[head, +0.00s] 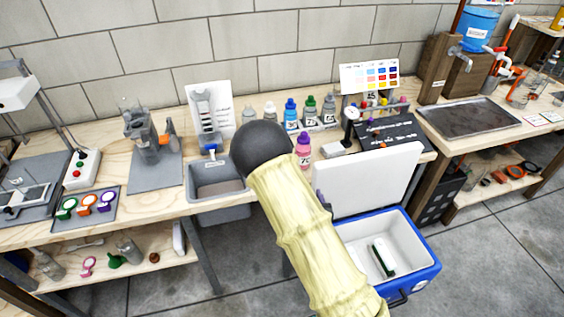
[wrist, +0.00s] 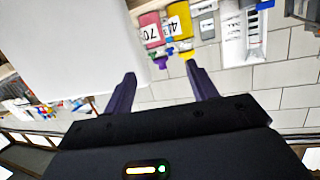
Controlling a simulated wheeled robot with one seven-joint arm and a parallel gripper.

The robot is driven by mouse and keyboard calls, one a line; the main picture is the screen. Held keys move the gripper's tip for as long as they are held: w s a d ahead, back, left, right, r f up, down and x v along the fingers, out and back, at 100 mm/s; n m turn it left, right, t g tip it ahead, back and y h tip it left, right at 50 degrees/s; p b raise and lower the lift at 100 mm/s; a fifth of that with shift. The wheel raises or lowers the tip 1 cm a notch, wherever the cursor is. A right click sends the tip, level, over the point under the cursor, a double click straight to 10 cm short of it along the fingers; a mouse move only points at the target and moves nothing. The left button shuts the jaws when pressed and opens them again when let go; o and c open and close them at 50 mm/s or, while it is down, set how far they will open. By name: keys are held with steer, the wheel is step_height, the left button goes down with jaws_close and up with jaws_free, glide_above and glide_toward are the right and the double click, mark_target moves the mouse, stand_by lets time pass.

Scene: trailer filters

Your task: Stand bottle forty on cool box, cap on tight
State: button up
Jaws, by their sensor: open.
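The cool box (head: 427,258) is blue with a white inside and stands on the floor at the lower right of the head view. Its white lid (head: 368,180) is raised, and a dark green item lies inside. In the wrist view a yellow bottle (wrist: 178,20) has a label starting with 4; its second digit is unclear. It stands beside a pink bottle (wrist: 151,30) labelled 70, which also shows on the bench (head: 303,152). I cannot make out the yellow bottle in the head view. My gripper (wrist: 160,72) is open and empty, its fingers pointing towards the bottles.
My arm covers the middle of the head view. Several capped bottles, including a blue one (head: 291,118), stand along the back of the bench. A grey basin (head: 215,190) is set in the bench edge. A dark board (head: 385,130) lies to the right.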

steer(key=s+d+r+g, duration=0.2)
steer(key=s+r+g, duration=0.1)
steer(key=s, duration=0.3)
steer(key=s+d+r+g, duration=0.3)
steer(key=s+r+g, duration=0.1)
steer(key=s+g, duration=0.1)
steer(key=s+d+r+g+h, duration=0.1)
steer(key=s+d+r+g, duration=0.2)
steer(key=s, duration=0.5)
steer(key=shift+d+r+g, duration=0.2)
steer(key=shift+g, duration=0.7)
